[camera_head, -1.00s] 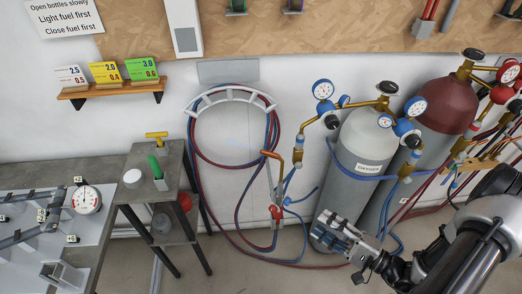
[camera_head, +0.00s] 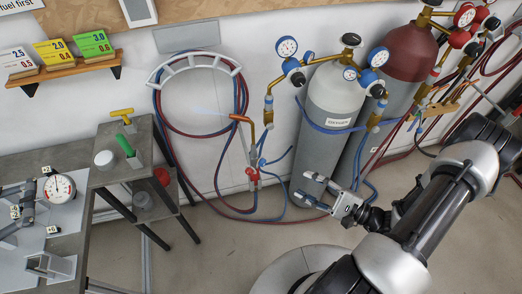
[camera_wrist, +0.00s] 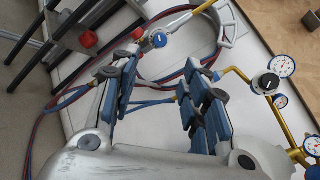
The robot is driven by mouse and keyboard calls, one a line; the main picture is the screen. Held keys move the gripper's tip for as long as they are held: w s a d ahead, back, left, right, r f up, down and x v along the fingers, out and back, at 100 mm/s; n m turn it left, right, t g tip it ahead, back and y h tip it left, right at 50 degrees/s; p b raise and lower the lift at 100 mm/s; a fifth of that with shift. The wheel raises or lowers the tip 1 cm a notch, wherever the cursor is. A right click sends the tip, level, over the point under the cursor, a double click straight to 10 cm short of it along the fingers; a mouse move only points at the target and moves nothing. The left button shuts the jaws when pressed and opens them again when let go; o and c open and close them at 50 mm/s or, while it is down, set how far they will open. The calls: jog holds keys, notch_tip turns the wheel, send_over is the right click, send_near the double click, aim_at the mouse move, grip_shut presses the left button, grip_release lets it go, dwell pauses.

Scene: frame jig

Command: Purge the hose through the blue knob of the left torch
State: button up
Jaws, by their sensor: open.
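The left torch (camera_head: 253,150) stands upright before the wall under the hose rack, its copper tip bent left. A faint pale-blue streak (camera_head: 208,111) extends left from the tip. Its red knob (camera_head: 253,175) and small blue knob (camera_head: 262,163) sit low on the body. In the wrist view the blue knob (camera_wrist: 158,40) faces the camera, beyond and between my fingertips, with a red knob (camera_wrist: 138,33) beside it. My gripper (camera_head: 305,186) is open and empty, to the right of the torch and apart from it. It also fills the middle of the wrist view (camera_wrist: 168,70).
Red and blue hoses (camera_head: 222,190) hang from the white rack (camera_head: 190,66) and run along the floor. The grey oxygen cylinder (camera_head: 332,125) stands just behind my gripper, with gauges (camera_head: 288,47) above. A small table (camera_head: 120,180) is left. Floor lies clear between.

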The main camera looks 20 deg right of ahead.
jog(key=s+d+m, duration=0.1)
jog(key=s+m, duration=0.1)
jog(key=m, duration=0.3)
jog(key=m+b, duration=0.1)
jog(key=m, duration=0.3)
send_near(264, 164)
jog(key=x, duration=0.8)
jog(key=shift+w+h, duration=0.25)
jog(key=shift+h, duration=0.05)
jog(key=shift+f, duration=0.15)
grip_shut()
